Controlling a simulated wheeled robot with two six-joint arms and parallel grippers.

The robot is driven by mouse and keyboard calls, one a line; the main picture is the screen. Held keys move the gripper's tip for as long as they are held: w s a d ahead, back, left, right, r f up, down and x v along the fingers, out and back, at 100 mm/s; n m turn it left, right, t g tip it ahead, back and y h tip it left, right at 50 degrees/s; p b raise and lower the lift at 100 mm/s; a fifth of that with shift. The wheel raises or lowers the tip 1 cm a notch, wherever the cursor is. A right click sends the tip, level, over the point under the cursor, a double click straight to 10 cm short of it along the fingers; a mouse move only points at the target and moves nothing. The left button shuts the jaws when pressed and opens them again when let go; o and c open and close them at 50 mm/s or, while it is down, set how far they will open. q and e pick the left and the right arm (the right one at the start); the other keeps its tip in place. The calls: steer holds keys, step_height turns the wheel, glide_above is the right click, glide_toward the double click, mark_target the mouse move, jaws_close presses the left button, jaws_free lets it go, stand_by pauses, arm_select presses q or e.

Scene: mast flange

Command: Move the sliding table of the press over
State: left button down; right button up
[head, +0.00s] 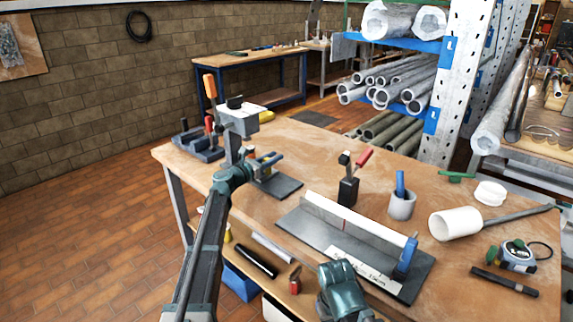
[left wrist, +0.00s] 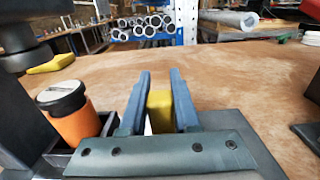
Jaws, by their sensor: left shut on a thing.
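The press (head: 239,122) stands near the left end of the workbench, with a pale grey head on a grey column. Its dark base plate (head: 284,187) lies flat on the bench. My left gripper (head: 268,160) is low at the press, above this plate. In the left wrist view its two blue-grey fingers (left wrist: 160,105) are shut on an upright yellow tab (left wrist: 160,112). Left of the fingers, an orange cylinder with a dark cap (left wrist: 68,112) sits in a dark tray-like part, probably the sliding table. My right gripper's fingers do not show.
A yellow object (left wrist: 50,63) lies behind the press.

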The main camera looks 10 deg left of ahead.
arm_select(q)
steer(key=shift+w+a, duration=0.4)
steer(key=shift+a, duration=0.2)
steer(key=c, duration=0.6)
jaws_free()
steer(key=shift+a, duration=0.1)
steer(key=shift+c, duration=0.2)
steer(key=shift+s+a, duration=0.1)
steer(key=shift+s, duration=0.2)
steer(key=v, duration=1.3)
steer(key=shift+s+a, duration=0.1)
